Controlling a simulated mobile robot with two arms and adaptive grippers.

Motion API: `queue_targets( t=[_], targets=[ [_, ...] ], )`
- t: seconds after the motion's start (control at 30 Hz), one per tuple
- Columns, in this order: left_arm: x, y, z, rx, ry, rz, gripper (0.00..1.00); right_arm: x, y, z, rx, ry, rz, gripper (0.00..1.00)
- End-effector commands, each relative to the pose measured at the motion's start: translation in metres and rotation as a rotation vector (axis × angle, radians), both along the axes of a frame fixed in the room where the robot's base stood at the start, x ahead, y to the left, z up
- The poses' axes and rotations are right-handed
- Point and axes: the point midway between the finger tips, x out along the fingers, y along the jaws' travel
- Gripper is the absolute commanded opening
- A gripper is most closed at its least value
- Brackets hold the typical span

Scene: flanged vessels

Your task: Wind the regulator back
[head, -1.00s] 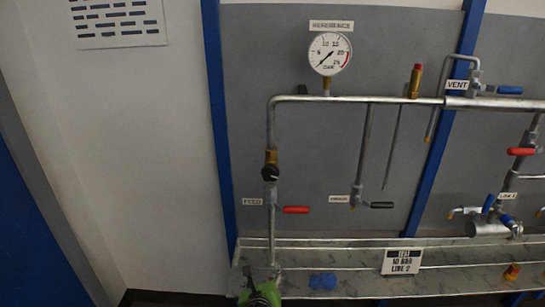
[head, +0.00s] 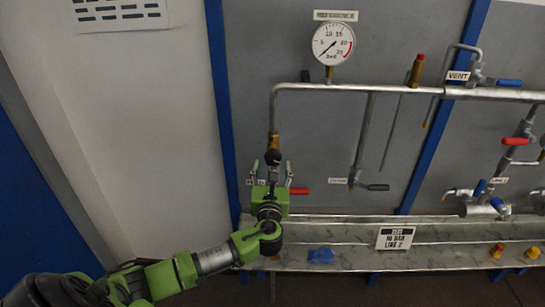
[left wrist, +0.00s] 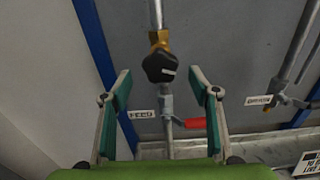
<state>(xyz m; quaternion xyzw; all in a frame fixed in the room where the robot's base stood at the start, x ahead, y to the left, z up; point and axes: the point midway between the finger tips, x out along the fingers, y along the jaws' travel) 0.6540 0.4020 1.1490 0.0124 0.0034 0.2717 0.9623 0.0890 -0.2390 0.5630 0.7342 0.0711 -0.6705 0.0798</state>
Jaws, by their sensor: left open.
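The regulator is a brass body with a black knob (head: 273,157) on the vertical feed pipe; in the left wrist view the black knob (left wrist: 160,66) has a pale mark and sits beyond the fingertips, between them in the picture. My left gripper (head: 271,170) is open and empty, just below the knob; its two green-padded fingers are spread wide in the left wrist view (left wrist: 159,82). I cannot tell whether it touches anything. My right gripper is not in view.
The red feed valve handle (left wrist: 195,123) sticks out right, just below the knob. A dark-handled valve (head: 376,187) stands further right.

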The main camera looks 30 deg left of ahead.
Motion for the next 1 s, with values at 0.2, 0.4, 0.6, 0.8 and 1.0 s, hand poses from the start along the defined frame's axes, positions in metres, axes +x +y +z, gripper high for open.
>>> queue_targets(
  t=[0.2, 0.4, 0.6, 0.8, 1.0],
  targets=[
    [0.026, 0.016, 0.001, 0.001, 0.001, 0.001, 0.56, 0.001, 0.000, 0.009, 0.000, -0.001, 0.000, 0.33],
    [0.036, 0.022, 0.000, -0.001, 0.000, 0.000, 0.56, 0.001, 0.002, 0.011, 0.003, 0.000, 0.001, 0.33],
    [0.037, 0.023, -0.001, -0.001, 0.000, -0.001, 0.56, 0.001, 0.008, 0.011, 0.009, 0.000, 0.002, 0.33],
    [0.037, 0.023, -0.001, -0.001, 0.000, -0.001, 0.32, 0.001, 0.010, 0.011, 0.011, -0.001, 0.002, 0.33],
    [0.037, 0.023, -0.001, -0.001, 0.000, -0.001, 0.17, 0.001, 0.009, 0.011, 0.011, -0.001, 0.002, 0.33]
  ],
)
